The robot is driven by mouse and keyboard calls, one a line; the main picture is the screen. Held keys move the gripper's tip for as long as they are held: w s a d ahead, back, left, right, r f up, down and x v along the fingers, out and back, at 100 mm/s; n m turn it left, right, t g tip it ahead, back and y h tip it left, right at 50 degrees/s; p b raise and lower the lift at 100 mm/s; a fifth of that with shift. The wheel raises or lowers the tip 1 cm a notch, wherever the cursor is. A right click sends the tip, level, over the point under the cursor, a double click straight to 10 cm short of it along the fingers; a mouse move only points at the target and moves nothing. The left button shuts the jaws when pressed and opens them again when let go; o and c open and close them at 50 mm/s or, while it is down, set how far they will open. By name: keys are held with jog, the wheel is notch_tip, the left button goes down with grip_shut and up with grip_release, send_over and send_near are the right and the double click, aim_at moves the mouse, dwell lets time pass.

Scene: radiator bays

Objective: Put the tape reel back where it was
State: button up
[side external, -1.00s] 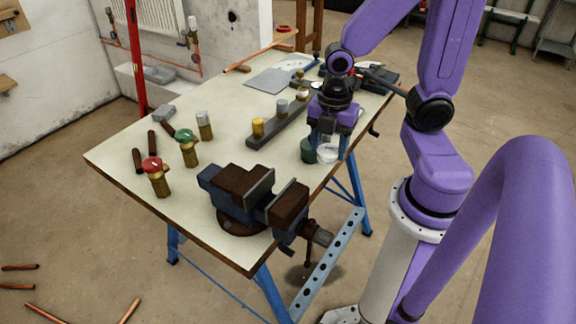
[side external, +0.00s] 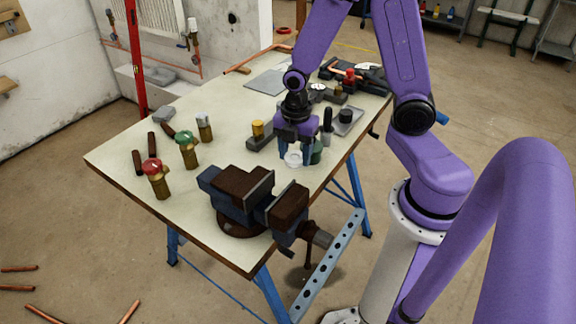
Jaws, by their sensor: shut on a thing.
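The white tape reel (side external: 293,158) is at the tips of my gripper (side external: 294,152), near the right part of the workbench. My gripper points down and is shut on the reel. I cannot tell whether the reel touches the tabletop or is held just above it. A dark green container (side external: 317,153) stands close to the right of the reel, partly hidden by my gripper.
The workbench (side external: 130,180) holds a vise (side external: 240,190) at its front edge. Valves with red (side external: 155,178) and green (side external: 187,150) handles stand at left. A block with a yellow fitting (side external: 258,130) is left of my gripper. A grey tray (side external: 348,122) lies behind right.

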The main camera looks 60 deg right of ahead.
aim_at(288, 153)
jog(key=shift+w+f, duration=1.05)
jog(key=shift+f, duration=1.85)
jog(key=shift+f, duration=0.15)
jog(key=o, duration=0.8)
